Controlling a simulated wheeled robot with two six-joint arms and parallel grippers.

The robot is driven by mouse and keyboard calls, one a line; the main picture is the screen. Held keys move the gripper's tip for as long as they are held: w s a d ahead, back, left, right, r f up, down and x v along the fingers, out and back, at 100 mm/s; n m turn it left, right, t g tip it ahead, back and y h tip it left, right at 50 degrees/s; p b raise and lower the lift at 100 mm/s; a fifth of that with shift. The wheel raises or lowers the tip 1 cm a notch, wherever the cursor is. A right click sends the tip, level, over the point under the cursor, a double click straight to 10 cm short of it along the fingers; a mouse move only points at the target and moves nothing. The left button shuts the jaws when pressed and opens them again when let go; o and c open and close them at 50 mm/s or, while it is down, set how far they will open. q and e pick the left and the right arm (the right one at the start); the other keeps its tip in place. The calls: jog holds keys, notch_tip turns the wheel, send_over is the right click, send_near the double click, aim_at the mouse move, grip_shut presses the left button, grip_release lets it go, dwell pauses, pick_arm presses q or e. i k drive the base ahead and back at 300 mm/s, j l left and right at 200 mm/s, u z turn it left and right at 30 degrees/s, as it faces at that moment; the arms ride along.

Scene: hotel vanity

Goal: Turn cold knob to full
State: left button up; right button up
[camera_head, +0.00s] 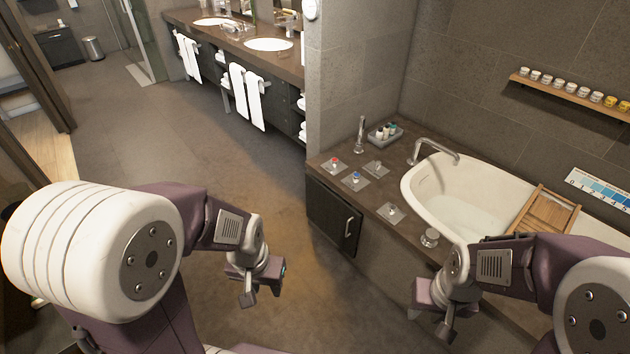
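The cold knob, marked blue (355,176), sits on a square plate on the brown tub deck (345,196). A red-marked knob (334,162) is just behind and left of it. My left gripper (262,296) hangs over the floor, left of the deck and well apart from the knobs. Its fingers look spread and empty. My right gripper (430,322) is in front of the tub, to the right and nearer, also with spread fingers and nothing between them. How far the blue knob is turned is too small to tell.
More controls stand on the deck, one (376,167) beside the blue knob and one (392,210) nearer. A bathtub (415,185) with a curved spout (432,146) lies right. A bottle tray (384,134) stands behind. A dark cabinet (328,215) is below; open floor lies left.

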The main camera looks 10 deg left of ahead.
aim_at(356, 176)
jog(key=i+j+u, duration=0.1)
jog(key=i, duration=0.6)
jog(key=i+j+u, duration=0.15)
jog(key=i+j, duration=0.15)
jog(key=i, duration=0.45)
jog(key=i+u, duration=0.1)
jog(key=i, duration=0.6)
